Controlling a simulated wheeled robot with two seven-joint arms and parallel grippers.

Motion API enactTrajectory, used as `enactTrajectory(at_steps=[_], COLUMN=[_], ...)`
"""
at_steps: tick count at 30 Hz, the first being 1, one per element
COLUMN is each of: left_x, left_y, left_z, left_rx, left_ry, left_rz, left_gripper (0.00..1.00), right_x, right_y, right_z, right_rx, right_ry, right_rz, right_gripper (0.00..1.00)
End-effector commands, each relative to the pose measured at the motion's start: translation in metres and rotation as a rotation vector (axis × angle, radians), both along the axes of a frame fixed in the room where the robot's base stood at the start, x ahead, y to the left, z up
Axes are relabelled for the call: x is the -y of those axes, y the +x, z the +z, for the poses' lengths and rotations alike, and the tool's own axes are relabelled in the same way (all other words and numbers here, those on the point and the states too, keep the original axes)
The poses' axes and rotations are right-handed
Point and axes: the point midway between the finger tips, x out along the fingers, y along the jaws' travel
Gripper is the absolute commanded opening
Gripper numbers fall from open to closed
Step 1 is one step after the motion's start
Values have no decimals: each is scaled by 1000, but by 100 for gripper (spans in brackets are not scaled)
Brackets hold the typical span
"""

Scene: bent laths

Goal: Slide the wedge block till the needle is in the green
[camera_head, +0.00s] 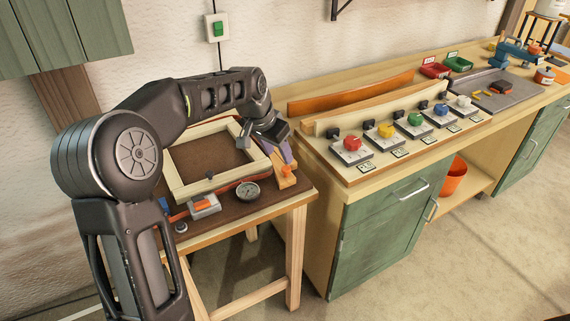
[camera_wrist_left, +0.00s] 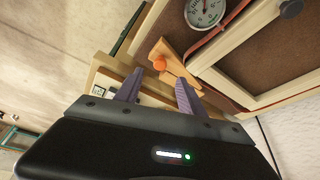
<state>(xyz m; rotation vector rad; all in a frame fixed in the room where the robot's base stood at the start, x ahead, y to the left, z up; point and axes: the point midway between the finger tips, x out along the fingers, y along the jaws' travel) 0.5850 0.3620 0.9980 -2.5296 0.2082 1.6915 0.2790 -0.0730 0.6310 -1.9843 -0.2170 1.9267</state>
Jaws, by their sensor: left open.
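The wooden wedge block (camera_head: 286,183) with an orange knob lies at the right end of the small brown-topped table, by the corner of a pale wooden frame. In the left wrist view the wedge (camera_wrist_left: 178,66) and its orange knob (camera_wrist_left: 160,64) are just beyond my fingertips. My left gripper (camera_head: 284,151) is above the table's right side, behind the knob; its purple fingers (camera_wrist_left: 156,88) are apart with nothing between them. The round dial gauge (camera_head: 247,191) is left of the wedge; the dial (camera_wrist_left: 205,12) is cut off in the wrist view. Its needle and any green band are too small to read.
The pale frame (camera_head: 178,188) surrounds a brown panel. A red strip runs along its front, near a grey device with an orange part (camera_head: 204,206). A bench with coloured knobs (camera_head: 352,144) stands to the right. The floor in front is clear.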

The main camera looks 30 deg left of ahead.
Motion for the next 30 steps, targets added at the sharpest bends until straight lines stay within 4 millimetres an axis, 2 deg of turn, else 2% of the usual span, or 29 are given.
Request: enactTrajectory(at_steps=[15, 19, 26, 30], left_x=[4, 5, 4, 4], left_y=[25, 27, 28, 28], left_z=[-62, -68, -69, -69], left_rx=[-2, -1, 0, 0], left_ry=[-1, 0, 0, 0], left_rz=[1, 1, 1, 1], left_gripper=[47, 47, 47, 36], right_x=[0, 0, 1, 1], right_y=[-1, -1, -1, -1], right_z=[11, 11, 11, 11], right_rx=[-3, -3, -4, -4], right_ry=[-3, -3, -2, -2], right_rz=[-1, -1, -1, -1], right_gripper=[0, 0, 0, 0])
